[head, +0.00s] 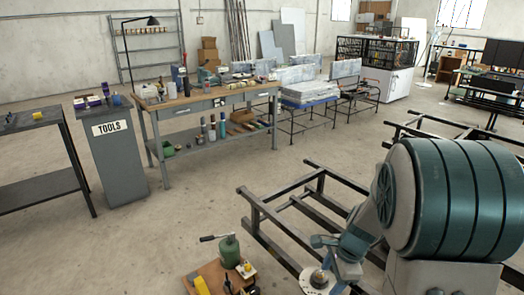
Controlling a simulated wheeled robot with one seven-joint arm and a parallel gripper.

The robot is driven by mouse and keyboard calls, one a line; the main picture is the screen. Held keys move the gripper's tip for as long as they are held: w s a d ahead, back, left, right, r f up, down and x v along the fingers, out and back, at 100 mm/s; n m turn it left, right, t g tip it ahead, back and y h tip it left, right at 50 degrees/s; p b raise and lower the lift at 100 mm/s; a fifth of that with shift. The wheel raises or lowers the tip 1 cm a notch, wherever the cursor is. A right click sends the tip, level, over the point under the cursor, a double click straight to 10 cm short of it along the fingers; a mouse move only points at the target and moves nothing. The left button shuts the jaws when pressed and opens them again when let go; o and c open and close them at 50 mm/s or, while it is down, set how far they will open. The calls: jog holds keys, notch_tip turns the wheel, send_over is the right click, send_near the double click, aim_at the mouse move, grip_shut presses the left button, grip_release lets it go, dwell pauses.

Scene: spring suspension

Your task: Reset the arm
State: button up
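My arm (456,200) fills the lower right of the head view. A large teal and grey rounded link is closest to the camera. Smaller teal and grey parts of my arm (352,245) show lower down, to its left, above the floor. A pale round disc (314,283) shows beneath them at the bottom edge. I cannot make out gripper fingers there or whether they hold anything.
Dark metal frames (262,212) stand close behind and left of my arm. A wooden board (208,270) with a green can (229,249) is at bottom centre. A workbench (205,103), a TOOLS cabinet (112,155) and a dark table (40,190) stand left. Floor between is clear.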

jog(key=s+a+r+n+t+h+p, duration=0.1)
jog(key=s+r+n+p, duration=0.2)
jog(key=s+r+n, duration=0.4)
jog(key=s+a+r+n+h+p, duration=0.1)
jog(key=s+a+r+n+p, duration=0.1)
jog(key=s+r+n+p, duration=0.2)
jog(key=s+r+n, duration=0.3)
jog(key=r+n, duration=0.3)
jog(key=r, duration=0.3)
jog(key=shift+r+t, duration=0.25)
jog(key=shift+t, duration=0.15)
jog(key=shift+d, duration=0.1)
